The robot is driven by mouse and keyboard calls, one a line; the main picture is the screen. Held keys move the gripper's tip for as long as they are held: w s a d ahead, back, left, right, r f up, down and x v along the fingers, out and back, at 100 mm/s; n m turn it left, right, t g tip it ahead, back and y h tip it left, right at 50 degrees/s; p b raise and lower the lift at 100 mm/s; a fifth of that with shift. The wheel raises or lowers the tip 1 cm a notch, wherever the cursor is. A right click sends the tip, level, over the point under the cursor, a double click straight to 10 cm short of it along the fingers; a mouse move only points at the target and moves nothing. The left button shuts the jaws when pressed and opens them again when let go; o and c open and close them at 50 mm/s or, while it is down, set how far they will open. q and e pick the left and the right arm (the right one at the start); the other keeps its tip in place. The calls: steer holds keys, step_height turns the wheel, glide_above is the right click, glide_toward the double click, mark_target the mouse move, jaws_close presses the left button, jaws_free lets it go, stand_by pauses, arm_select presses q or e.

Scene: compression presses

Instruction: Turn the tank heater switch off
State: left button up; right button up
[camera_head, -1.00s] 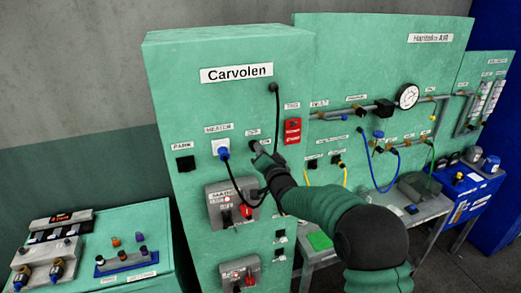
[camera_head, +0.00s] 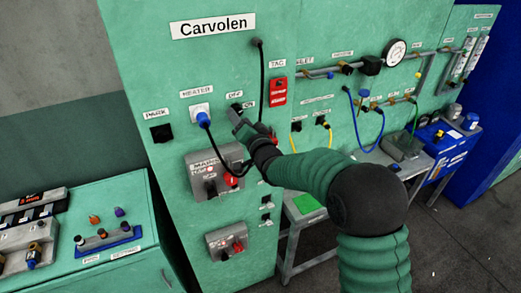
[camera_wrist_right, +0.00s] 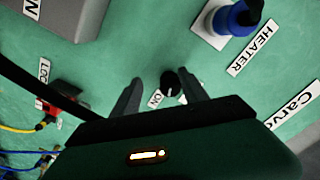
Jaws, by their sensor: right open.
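The tank heater switch is a small black knob (camera_wrist_right: 170,80) on the green panel (camera_head: 150,70), with an ON label (camera_wrist_right: 155,99) beside it. A small pale mark shows at its lower edge in the right wrist view; I cannot tell its exact setting. My right gripper (camera_wrist_right: 160,92) is open, with one finger on each side of the knob; I cannot tell whether they touch it. In the head view the right gripper (camera_head: 240,119) is at the panel just below the OFF label (camera_head: 235,95) and mostly hides the knob. My left gripper is not in view.
A blue plug (camera_head: 203,118) sits in the HEATER socket left of the knob. Its black cable (camera_head: 217,156) loops below my right gripper. A red tag box (camera_head: 279,91) is to the right. The MAIN switch box (camera_head: 205,185) is lower down.

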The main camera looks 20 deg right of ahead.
arm_select(q)
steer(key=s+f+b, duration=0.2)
steer(key=b, duration=0.1)
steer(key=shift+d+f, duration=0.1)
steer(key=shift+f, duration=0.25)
arm_select(e)
steer(key=s+d+r, duration=0.1)
steer(key=s, duration=1.6)
steer(key=shift+s, duration=0.35)
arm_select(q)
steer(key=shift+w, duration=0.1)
arm_select(e)
steer(key=shift+w+r, duration=0.1)
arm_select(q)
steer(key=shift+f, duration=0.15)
